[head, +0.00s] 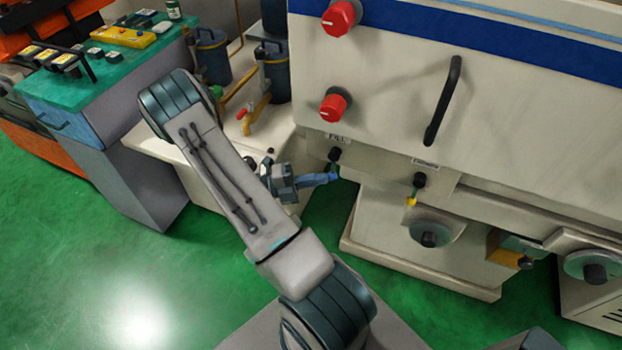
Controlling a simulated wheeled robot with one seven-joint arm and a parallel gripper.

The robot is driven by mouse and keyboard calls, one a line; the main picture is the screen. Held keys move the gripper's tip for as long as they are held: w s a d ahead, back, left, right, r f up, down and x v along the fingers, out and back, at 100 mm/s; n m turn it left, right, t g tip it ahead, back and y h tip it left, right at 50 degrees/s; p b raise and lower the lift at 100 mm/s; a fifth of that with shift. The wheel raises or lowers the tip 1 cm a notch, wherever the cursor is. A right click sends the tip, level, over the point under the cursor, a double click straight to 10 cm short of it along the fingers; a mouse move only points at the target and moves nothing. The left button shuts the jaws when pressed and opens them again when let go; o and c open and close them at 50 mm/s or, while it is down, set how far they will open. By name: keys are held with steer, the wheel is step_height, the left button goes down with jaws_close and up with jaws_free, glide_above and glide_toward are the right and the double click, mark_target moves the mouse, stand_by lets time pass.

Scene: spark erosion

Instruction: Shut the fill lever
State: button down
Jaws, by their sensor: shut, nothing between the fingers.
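The fill lever (334,156) has a dark knob and sits under a small label that appears to read "FILL", on the lower edge of the cream machine (390,135). A short thin part hangs below the knob. My gripper (335,176) is shut and empty, with its blue fingers pointing right. Its tips are just below the knob, at or very near the hanging part. I cannot tell whether they touch. The fingers partly hide the lever's lower end.
A second dark-knobbed lever (419,181) with a yellow tip is to the right under its own label. A black handle (443,101) and red knobs (335,105) are above. A yellow pipe (257,113) is behind my arm. Green floor (80,270) is open at left.

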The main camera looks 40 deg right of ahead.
stand_by(0.3)
steer(key=b+v, duration=0.2)
steer(key=v, duration=1.2)
steer(key=shift+r, duration=0.3)
steer(key=shift+w, duration=0.1)
